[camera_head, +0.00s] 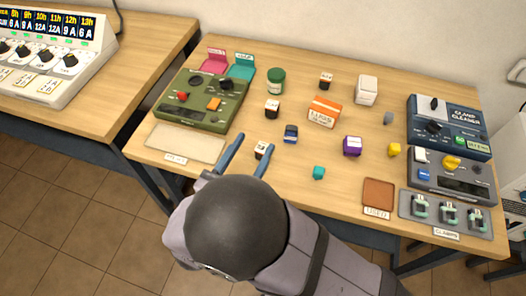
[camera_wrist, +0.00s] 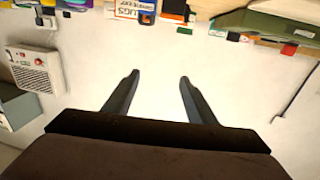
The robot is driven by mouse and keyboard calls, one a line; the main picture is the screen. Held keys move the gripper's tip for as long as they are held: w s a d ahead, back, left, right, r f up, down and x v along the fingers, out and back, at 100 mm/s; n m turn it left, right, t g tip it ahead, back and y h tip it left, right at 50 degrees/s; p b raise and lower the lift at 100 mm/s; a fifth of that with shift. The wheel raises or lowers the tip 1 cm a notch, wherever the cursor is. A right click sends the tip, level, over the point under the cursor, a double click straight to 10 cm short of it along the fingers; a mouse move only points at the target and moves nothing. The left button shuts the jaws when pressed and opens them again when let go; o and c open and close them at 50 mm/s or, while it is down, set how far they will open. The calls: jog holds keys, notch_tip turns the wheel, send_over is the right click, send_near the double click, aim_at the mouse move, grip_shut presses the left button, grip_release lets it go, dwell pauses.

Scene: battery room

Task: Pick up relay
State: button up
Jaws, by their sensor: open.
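No label I can read names the relay. Small blocks that could be it are a white block with a dark top (camera_head: 262,150), a similar one farther back (camera_head: 272,108), another near the back (camera_head: 326,80), a dark blue block (camera_head: 291,133) and a purple block (camera_head: 352,146). My gripper (camera_head: 252,146) is open over the bench's front left part, close to the nearest white block, with its right finger beside that block in the picture. In the wrist view, my gripper (camera_wrist: 158,76) shows two spread fingers with nothing between them.
On the bench (camera_head: 325,180) stand a green device (camera_head: 203,98), an orange LUGS box (camera_head: 323,112), a green jar (camera_head: 276,81), a white box (camera_head: 366,90), a blue cleaner unit (camera_head: 449,127) and a clamp tray (camera_head: 445,214). A brown pad (camera_head: 378,195) lies at the front.

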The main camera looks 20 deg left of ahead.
send_near(260, 154)
jog(key=w, duration=0.2)
jog(key=w+d, duration=0.1)
jog(key=w, duration=0.1)
jog(key=shift+w+d, duration=0.1)
jog(key=shift+w, duration=0.1)
jog(key=shift+w+d+r+p, duration=0.15)
jog(key=shift+w+p, duration=0.5)
jog(key=shift+w, duration=1.2)
jog(key=shift+w+d+f+p, duration=0.1)
jog(key=shift+w+p, duration=0.5)
jog(key=shift+w, duration=1.25)
jog(key=c, duration=1.1)
